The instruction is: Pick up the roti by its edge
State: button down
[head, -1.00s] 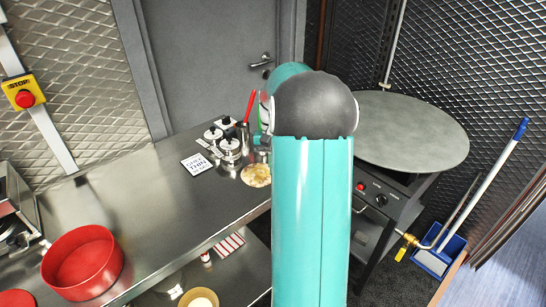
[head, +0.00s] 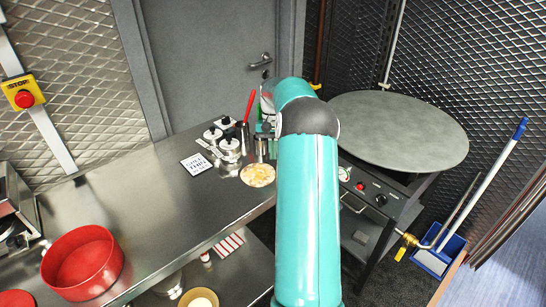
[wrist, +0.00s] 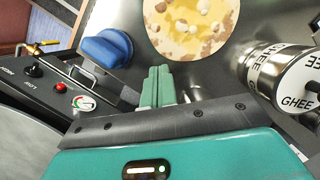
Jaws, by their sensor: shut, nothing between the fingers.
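The roti (head: 258,175) is a pale round bread with brown patches, lying flat on the steel counter near its right end. It also shows at the top of the wrist view (wrist: 190,24), with its upper part cut off by the frame. My gripper (wrist: 158,72) has its green fingers together and empty. In the head view the fingertips are not clearly visible.
A ghee tin (wrist: 262,72) stands right of my fingers in the wrist view, and a blue knob-like thing (wrist: 106,47) lies left. Steel pots (head: 230,147) stand behind the roti. A round griddle (head: 400,128) is at right, a red bowl (head: 82,262) at left.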

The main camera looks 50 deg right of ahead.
jog(key=shift+x, duration=0.8)
jog(key=shift+s+a+r, duration=0.1)
jog(key=shift+s+a, duration=0.1)
jog(key=shift+s, duration=0.05)
jog(key=shift+a, duration=0.1)
